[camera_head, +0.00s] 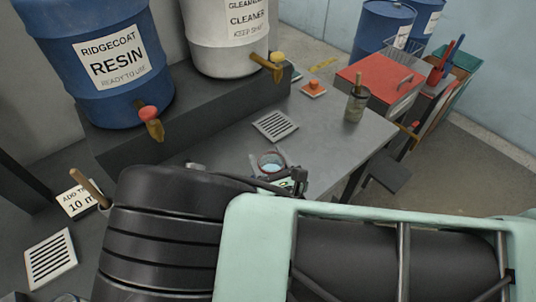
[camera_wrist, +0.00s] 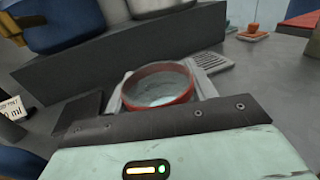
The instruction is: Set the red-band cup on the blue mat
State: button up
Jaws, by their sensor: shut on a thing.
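The red-band cup (camera_wrist: 160,84) shows in the wrist view as a round cup with a red band at its rim and a pale inside. My gripper (camera_wrist: 162,97) is shut on it, with a grey finger on either side. In the head view the cup (camera_head: 271,161) is seen from above, with light blue inside, just beyond my gripper (camera_head: 286,178). My arm hides its lower part, and I cannot tell whether its base touches the bench. I cannot make out a blue mat for certain; my arm covers much of the near bench.
A blue resin drum (camera_head: 112,75) and white cleaner drum (camera_head: 225,45) with taps stand on a dark raised shelf (camera_head: 150,122). A drain grate (camera_head: 275,125) lies beyond the cup. A tin (camera_head: 356,104) stands right; the bench between looks clear. Another grate (camera_head: 50,258) lies left.

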jog(key=shift+f, duration=0.15)
jog(key=o, duration=1.1)
jog(key=shift+c, duration=0.2)
jog(key=shift+r, duration=0.2)
jog(key=b+v, duration=0.4)
jog(key=v, duration=0.6)
jog(key=shift+s+f, duration=0.1)
jog(key=shift+s, duration=0.3)
jog(key=shift+s+d, duration=0.3)
jog(key=shift+s, duration=0.25)
